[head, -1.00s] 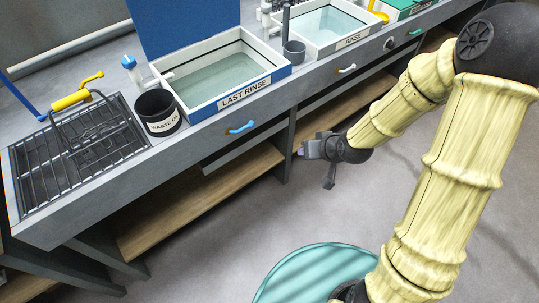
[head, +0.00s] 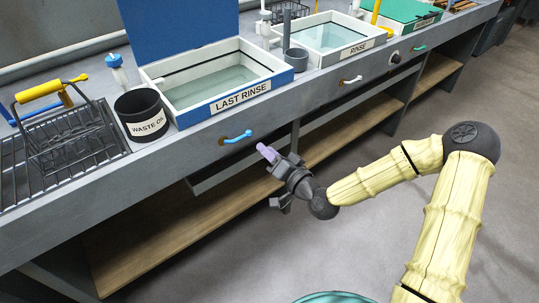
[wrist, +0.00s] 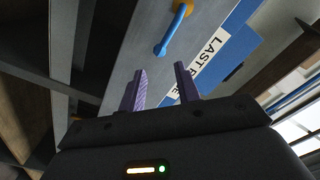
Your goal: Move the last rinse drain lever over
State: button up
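The last rinse drain lever (head: 236,136) is a short blue handle on a brass-coloured pivot on the bench front, below the tank labelled LAST RINSE (head: 222,88). In the head view it points right from its pivot. In the wrist view the lever (wrist: 168,35) shows ahead of the fingers, with its tip toward the camera. My gripper (head: 266,153) is just right of and below the lever in the head view, apart from it. In the wrist view its two purple fingers (wrist: 160,88) stand apart with nothing between them.
A white lever (head: 350,80) sits below the RINSE tank (head: 332,36), and a green lever (head: 418,48) is farther right. A black waste bin (head: 140,113) and a wire rack (head: 62,140) stand on the bench at left. A wooden shelf (head: 165,228) runs underneath. The floor in front is clear.

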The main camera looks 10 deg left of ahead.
aim_at(251, 136)
jog(key=x, duration=0.7)
jog(key=shift+w+a+f, duration=0.1)
jog(key=shift+w+a, duration=0.1)
jog(key=shift+a, duration=0.15)
jog(key=shift+w+a, duration=0.1)
jog(key=shift+c, duration=2.1)
